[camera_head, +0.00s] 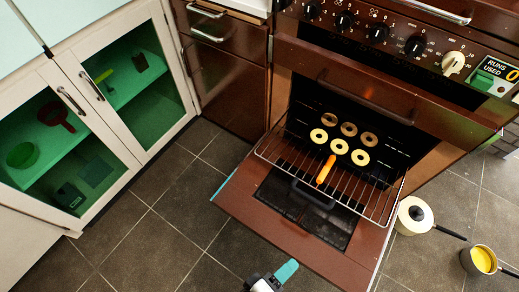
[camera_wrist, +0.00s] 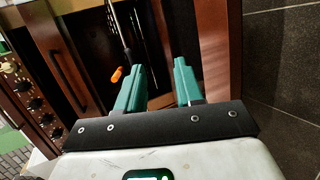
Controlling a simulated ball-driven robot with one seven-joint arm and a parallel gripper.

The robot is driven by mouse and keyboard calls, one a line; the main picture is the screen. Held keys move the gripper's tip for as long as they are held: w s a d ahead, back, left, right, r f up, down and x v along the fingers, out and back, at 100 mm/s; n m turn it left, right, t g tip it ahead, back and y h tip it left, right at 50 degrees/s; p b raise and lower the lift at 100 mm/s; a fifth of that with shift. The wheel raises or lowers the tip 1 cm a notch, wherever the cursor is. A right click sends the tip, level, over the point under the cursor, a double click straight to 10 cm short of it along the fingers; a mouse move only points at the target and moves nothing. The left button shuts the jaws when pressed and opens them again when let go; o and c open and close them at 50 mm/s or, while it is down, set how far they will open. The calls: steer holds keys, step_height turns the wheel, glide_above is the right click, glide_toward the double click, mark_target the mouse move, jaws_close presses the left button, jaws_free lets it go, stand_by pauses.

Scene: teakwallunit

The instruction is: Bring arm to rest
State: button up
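My gripper (camera_head: 276,277) shows at the bottom edge of the head view, low in front of the open oven door (camera_head: 235,200). Only a teal finger and part of the white-grey body show there; the rest of the arm is out of view. In the wrist view both teal fingers of my gripper (camera_wrist: 163,67) stand apart with nothing between them. The orange item (camera_wrist: 117,75) shows beyond the left finger, and it lies on the pulled-out oven rack (camera_head: 285,161) in the head view.
Several pale rings sit on the rack. Glass-fronted cabinets (camera_head: 128,72) stand at left. Tiled floor (camera_head: 160,235) is clear between cabinets and oven door.

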steer(key=d+f+m+g+y, duration=0.1)
steer(key=d+m+g+y, duration=0.55)
steer(key=d, duration=0.85)
steer(key=s+d+r+m+g+y, duration=0.1)
steer(key=s+d+r+m+y, duration=0.15)
steer(key=d+r, duration=0.35)
step_height(320, 180, up, 27)
steer(key=p, duration=2.8)
steer(key=shift+w+d+y, duration=0.15)
steer(key=shift+w+y, duration=0.15)
steer(key=shift+w, duration=0.1)
steer(key=shift+f, duration=0.15)
